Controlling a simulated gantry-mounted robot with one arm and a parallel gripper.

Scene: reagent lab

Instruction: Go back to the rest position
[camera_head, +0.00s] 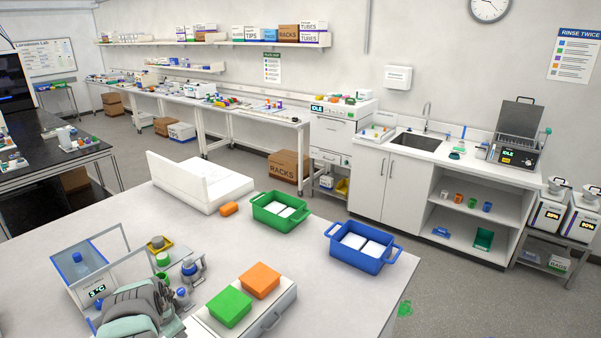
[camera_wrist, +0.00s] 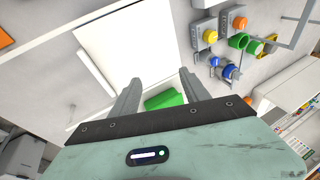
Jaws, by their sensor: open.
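My gripper (camera_wrist: 160,73) shows in the wrist view with its two grey fingers apart. Nothing is held between them. A green object (camera_wrist: 165,99) shows beyond the gap between the fingers, partly hidden by the gripper body; I cannot tell how far below it is. In the head view, teal and grey parts of my arm are at the lower left, over the near bench (camera_head: 340,288). The fingertips cannot be made out there.
A green block (camera_head: 229,306) and an orange block (camera_head: 260,280) sit on a white box near the arm. A green tray (camera_head: 268,217) and a blue tray (camera_head: 352,262) hold white items. A clear-walled device (camera_head: 97,292) stands left. The bench's right side is mostly clear.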

